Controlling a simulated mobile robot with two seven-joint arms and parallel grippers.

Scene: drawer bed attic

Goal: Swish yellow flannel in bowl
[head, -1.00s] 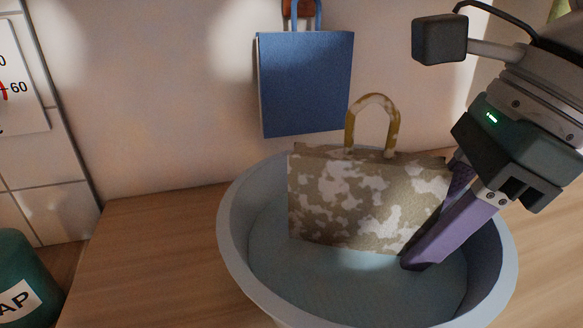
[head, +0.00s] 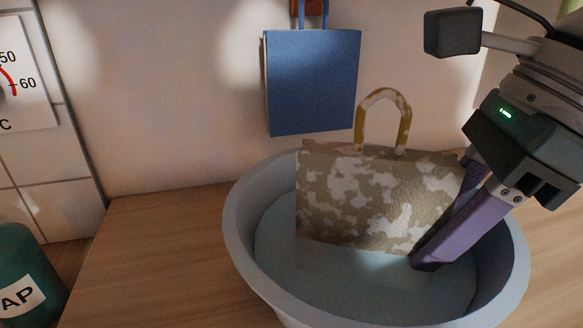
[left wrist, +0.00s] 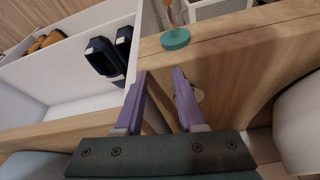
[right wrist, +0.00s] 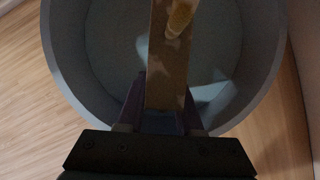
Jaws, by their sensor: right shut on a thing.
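The flannel (head: 375,200) is a flat mottled olive-tan and pale cloth with a yellowish loop on top. It stands upright inside the pale grey-blue bowl (head: 238,235), its lower edge at the water (head: 340,275). My right gripper (head: 440,258) is shut on the flannel's right end, with its fingertips low inside the bowl. The right wrist view shows the flannel (right wrist: 168,75) edge-on between the fingers, over the bowl (right wrist: 62,60). My left gripper (left wrist: 161,76) is open and empty in the left wrist view, away from the bowl.
A blue cloth (head: 312,82) hangs on the wall behind the bowl. A green soap container (head: 25,270) stands at the left, below a dial (head: 22,75). The wooden counter (head: 150,250) left of the bowl is clear. The left wrist view shows a white open drawer (left wrist: 60,75) holding dark objects.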

